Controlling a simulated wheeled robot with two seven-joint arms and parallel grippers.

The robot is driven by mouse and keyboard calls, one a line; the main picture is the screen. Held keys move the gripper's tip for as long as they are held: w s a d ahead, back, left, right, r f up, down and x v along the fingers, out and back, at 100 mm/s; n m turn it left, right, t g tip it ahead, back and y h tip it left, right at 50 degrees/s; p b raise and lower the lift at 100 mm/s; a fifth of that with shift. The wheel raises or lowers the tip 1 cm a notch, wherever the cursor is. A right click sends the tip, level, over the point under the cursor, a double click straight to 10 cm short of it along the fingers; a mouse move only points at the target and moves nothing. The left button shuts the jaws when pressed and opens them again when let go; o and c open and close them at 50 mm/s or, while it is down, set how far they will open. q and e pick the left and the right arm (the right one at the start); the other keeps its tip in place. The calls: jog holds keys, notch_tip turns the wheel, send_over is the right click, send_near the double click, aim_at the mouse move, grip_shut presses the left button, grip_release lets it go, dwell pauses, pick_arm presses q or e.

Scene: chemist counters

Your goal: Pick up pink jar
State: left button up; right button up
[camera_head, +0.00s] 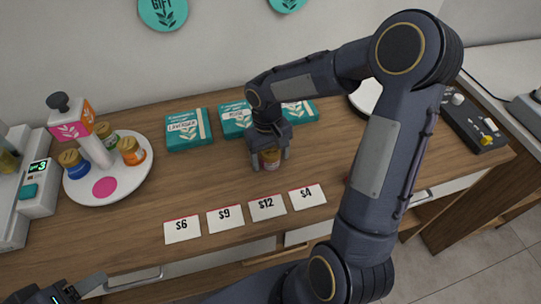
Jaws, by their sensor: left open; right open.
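My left gripper (84,289) is at the lower left edge, open and empty, in front of the counter and partly cut off.
A white round stand (135,184) holds blue, green and orange jars at left. Price cards (225,218) line the front edge. Teal boxes (189,128) lie behind. A scale (38,190) is far left, a black device (474,123) far right. Counter left of the jar is clear.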

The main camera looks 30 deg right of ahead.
jog(key=c, duration=1.1)
jog(key=shift+r, duration=0.15)
